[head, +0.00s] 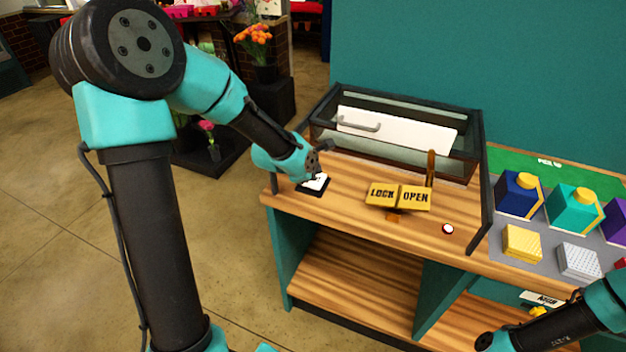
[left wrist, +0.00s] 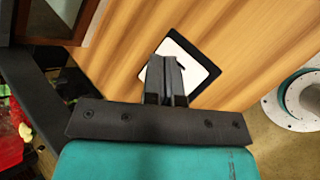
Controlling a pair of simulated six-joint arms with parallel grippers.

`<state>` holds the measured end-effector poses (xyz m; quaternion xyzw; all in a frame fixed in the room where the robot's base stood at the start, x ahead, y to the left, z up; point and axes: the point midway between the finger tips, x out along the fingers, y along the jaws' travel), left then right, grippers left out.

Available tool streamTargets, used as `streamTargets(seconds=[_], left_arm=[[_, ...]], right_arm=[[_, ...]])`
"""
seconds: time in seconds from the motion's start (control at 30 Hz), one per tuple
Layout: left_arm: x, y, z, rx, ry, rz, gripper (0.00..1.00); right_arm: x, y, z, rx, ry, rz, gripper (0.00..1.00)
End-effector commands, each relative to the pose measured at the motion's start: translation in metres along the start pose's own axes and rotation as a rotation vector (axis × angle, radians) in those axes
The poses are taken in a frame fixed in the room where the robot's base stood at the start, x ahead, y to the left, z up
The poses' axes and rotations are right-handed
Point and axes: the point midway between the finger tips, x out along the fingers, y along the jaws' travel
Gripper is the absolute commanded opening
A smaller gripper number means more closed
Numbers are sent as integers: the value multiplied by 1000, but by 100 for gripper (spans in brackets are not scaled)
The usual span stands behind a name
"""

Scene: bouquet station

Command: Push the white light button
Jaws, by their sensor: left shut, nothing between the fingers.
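The white button (head: 313,184) is a square white plate in a black frame, on the left front part of the wooden counter. It also shows in the left wrist view (left wrist: 201,74), partly covered by my fingers. My left gripper (head: 319,171) is shut and empty, right over the button. In the left wrist view its closed fingertips (left wrist: 166,62) overlap the white plate. I cannot tell whether they touch it or hover just above.
A glass-topped case (head: 400,133) is behind. Several colored boxes (head: 518,196) lie at the right.

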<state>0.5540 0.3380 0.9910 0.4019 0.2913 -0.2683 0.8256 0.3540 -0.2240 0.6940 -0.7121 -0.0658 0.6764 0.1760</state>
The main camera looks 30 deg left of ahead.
Motion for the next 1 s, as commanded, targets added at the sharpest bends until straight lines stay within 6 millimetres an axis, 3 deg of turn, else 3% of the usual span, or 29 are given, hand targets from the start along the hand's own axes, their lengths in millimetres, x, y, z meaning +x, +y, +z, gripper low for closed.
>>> streamTargets(seconds=[1.0], left_arm=[[6, -5, -5, 0, 0, -1, 0]], right_arm=[[0, 0, 0, 0, 0, 0, 43]])
